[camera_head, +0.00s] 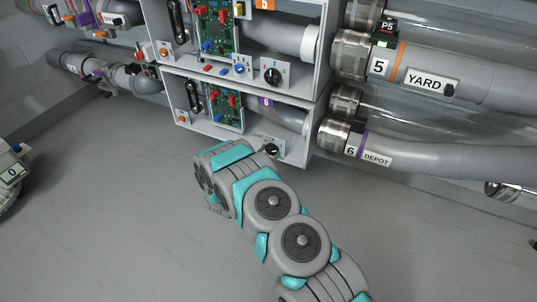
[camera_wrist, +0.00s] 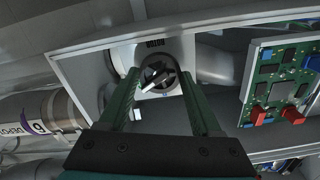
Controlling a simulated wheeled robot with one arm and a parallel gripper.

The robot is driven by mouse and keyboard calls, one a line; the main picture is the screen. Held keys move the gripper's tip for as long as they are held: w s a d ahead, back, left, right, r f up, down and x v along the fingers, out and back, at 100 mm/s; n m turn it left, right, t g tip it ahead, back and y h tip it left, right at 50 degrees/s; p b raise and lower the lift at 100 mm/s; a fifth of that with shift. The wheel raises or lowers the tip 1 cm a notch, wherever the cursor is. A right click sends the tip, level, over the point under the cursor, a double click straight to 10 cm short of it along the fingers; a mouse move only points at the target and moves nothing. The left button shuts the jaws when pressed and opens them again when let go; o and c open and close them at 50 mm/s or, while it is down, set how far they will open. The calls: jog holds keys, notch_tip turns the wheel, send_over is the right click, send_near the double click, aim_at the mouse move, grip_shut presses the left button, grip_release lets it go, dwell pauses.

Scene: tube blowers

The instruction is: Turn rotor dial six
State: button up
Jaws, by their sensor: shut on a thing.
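Rotor dial six (camera_wrist: 158,77) is a round black knob with a white pointer on a white plate, seen in the wrist view at upper centre. The plate's lettering appears upside down there, and the pointer lies at a slant. My gripper (camera_wrist: 160,80) has one green finger on each side of the knob and is shut on it. In the head view, the dial (camera_head: 272,149) is at the lower front of the lower box marked 6, partly covered by my arm's end. My fingers are not clear in that view.
The lower box (camera_head: 200,125) holds a green circuit board (camera_head: 227,110); the board also shows at right in the wrist view (camera_wrist: 275,75). Above is box five with its own dial (camera_head: 272,75). A tube marked 6 DEPOT (camera_head: 400,158) runs right. The grey floor (camera_head: 130,220) is clear at left.

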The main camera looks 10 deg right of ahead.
jog(key=shift+n, duration=0.4)
jog(key=n+p, duration=0.1)
jog(key=n, duration=0.3)
jog(key=shift+n+p, duration=0.3)
jog(key=n+p, duration=0.1)
jog(key=n, duration=0.5)
jog(key=n+p, duration=0.1)
jog(key=n, duration=0.5)
jog(key=shift+n, duration=0.4)
jog(key=n, duration=0.5)
jog(key=shift+f+n+p, duration=0.1)
jog(key=shift+n+p, duration=0.2)
jog(key=shift+p, duration=0.05)
jog(key=o, duration=1.4)
jog(key=shift+a, duration=0.1)
jog(key=shift+c, duration=0.2)
